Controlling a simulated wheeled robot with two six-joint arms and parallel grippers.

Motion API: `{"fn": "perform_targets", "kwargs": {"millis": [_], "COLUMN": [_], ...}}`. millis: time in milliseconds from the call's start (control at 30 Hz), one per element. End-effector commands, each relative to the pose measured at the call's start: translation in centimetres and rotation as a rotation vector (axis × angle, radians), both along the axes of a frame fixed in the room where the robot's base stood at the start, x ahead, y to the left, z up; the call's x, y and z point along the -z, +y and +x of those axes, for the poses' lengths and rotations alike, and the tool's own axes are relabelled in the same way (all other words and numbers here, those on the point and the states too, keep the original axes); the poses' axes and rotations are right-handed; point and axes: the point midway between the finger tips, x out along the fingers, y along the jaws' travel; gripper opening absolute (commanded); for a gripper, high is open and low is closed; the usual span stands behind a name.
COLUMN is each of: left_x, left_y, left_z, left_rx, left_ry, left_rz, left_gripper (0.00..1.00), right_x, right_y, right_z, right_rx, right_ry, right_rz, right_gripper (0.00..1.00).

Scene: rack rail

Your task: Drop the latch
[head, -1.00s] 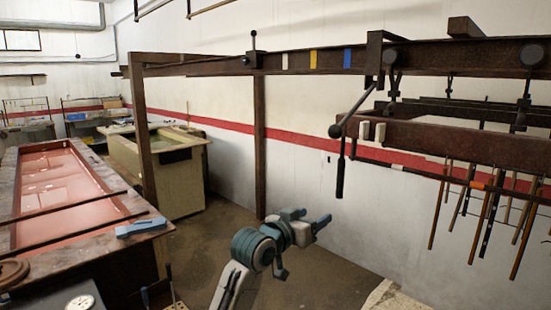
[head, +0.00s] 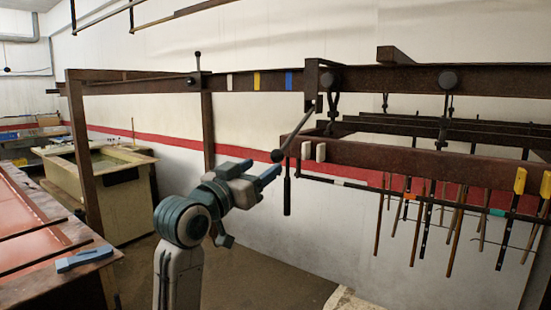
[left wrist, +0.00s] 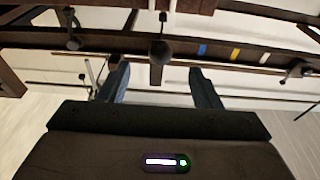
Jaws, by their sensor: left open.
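A dark lever with an upright stem (head: 197,70) sits on the brown overhead rail (head: 150,86) above a post. A second dark lever arm with a round knob (head: 278,156) slants below the rail bracket, and a black handle (head: 287,195) hangs beside it. I cannot tell which one is the latch. My left gripper (head: 253,174) is raised below the rail, left of the hanging handle, apart from it in the picture. In the left wrist view its blue fingers (left wrist: 158,88) are apart and empty, with a dark round knob (left wrist: 161,50) beyond them. My right gripper is out of view.
A brown rack beam (head: 420,165) hangs from the rail on hooks at the right, with several rods below it. White, yellow and blue marks (head: 257,81) are on the rail. A pale tank (head: 120,190) and a red-filled basin (head: 25,220) stand at the left.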

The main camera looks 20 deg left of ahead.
Motion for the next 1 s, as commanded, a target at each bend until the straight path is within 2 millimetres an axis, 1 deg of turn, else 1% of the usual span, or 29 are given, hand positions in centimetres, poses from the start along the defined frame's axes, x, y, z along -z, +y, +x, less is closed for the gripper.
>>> {"fn": "perform_targets", "kwargs": {"millis": [100, 167, 300, 500, 700, 933, 1000], "left_x": [-0.4, -0.8, -1.2, -1.4, -1.5, -1.5, -1.5], "left_y": [-0.8, -1.0, -1.7, -2.3, -2.6, -2.6, -2.5], "left_z": [1.8, 2.7, 4.6, 6.4, 7.0, 7.0, 7.0], "left_rx": [0.002, 0.001, 0.001, 0.001, 0.0, 0.0, 0.0], "left_ry": [0.001, 0.002, 0.002, 0.002, 0.001, 0.0, 0.0], "left_rz": [-0.001, -0.001, 0.0, 0.001, 0.0, 0.001, 0.001], "left_gripper": [0.58, 0.58, 0.58, 0.58, 0.58, 0.58, 0.44], "right_x": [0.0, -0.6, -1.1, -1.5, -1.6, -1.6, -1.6], "right_y": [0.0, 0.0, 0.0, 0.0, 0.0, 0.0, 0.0], "right_z": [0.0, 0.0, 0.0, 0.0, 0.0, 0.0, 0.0], "right_rx": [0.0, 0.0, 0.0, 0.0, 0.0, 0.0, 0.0], "right_ry": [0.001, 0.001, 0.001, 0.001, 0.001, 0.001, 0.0], "right_rz": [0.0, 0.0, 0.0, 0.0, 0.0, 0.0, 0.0], "right_gripper": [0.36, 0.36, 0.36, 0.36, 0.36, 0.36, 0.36]}}
